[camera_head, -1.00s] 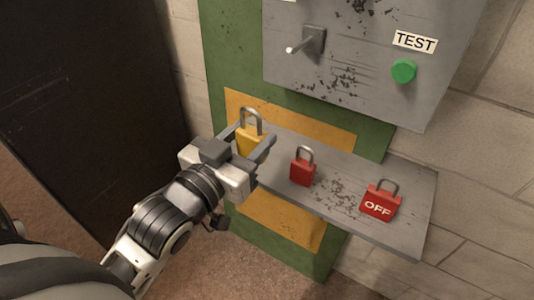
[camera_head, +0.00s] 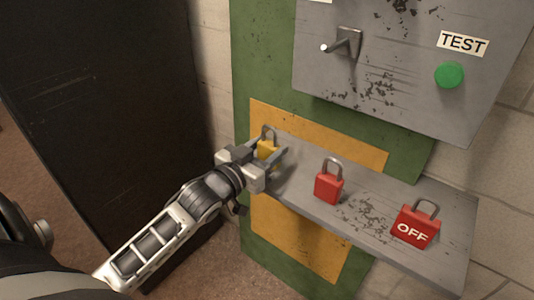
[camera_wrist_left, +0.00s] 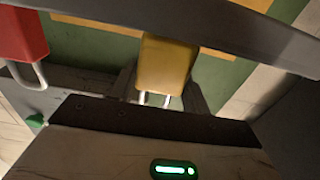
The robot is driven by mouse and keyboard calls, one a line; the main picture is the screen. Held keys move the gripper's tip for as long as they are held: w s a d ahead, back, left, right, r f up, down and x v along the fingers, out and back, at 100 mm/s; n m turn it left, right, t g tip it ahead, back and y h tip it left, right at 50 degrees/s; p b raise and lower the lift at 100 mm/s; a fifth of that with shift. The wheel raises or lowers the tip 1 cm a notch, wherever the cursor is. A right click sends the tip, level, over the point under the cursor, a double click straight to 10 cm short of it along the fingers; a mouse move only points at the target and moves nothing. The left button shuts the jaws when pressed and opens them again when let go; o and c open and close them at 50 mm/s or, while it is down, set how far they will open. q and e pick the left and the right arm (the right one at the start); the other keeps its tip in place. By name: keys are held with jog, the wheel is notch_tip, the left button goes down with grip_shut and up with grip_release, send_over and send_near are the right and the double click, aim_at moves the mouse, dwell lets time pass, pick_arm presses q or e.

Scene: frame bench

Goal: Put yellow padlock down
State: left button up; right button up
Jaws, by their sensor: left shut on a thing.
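The yellow padlock (camera_head: 267,149) has a grey shackle pointing up and sits between the fingers of my left gripper (camera_head: 268,154), at the left end of the grey shelf (camera_head: 310,207). My left gripper is shut on it. In the left wrist view the yellow padlock (camera_wrist_left: 166,66) hangs between the fingers, its shackle toward the palm. The gripper hides its lower part in the head view, so I cannot tell whether it touches the shelf. My right gripper is not in view.
A red padlock (camera_head: 329,184) stands mid-shelf, and a red padlock marked OFF (camera_head: 414,226) stands at the right. Above is a grey panel (camera_head: 400,100) with a lever (camera_head: 343,45) and green button (camera_head: 449,75). A dark cabinet (camera_head: 100,100) stands at the left.

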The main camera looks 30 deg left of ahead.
pick_arm(q)
jog(key=shift+f, duration=0.3)
jog(key=shift+f, duration=0.15)
jog(key=o, duration=1.1)
jog(key=shift+f, duration=0.1)
